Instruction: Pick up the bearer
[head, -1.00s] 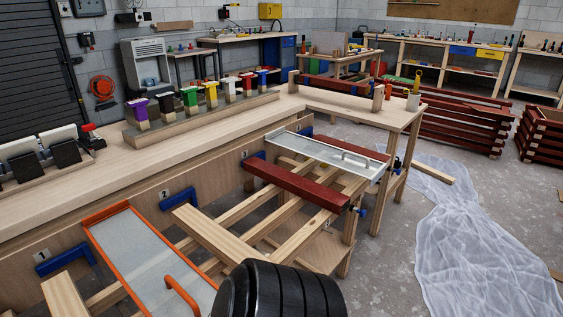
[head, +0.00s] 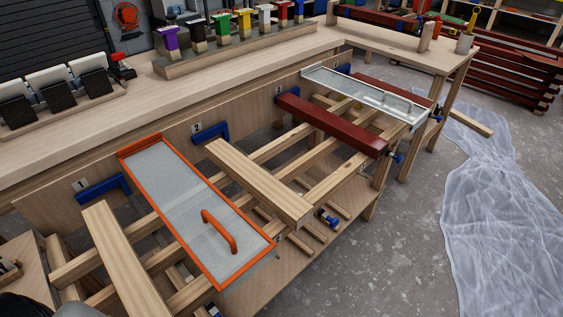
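Several battens lie across a low wooden rack (head: 275,150) in front of the bench. One bare wooden batten (head: 125,260) is at the near left, and another (head: 258,183) is in the middle. A dark red batten (head: 332,124) lies further right, and a second red one (head: 400,88) shows partly behind the white-framed panel. The frames do not show which piece is the bearer. An orange-framed grey panel with a handle (head: 183,222) lies between the two bare battens. Neither of my grippers is in view.
A white-framed panel (head: 365,92) lies on the rack's far part. Blue brackets (head: 210,131) and number labels mark the bench front. The long bench (head: 150,110) carries coloured blocks. Crumpled clear sheeting (head: 500,215) covers floor at right. The grey floor (head: 400,245) beside the rack is open.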

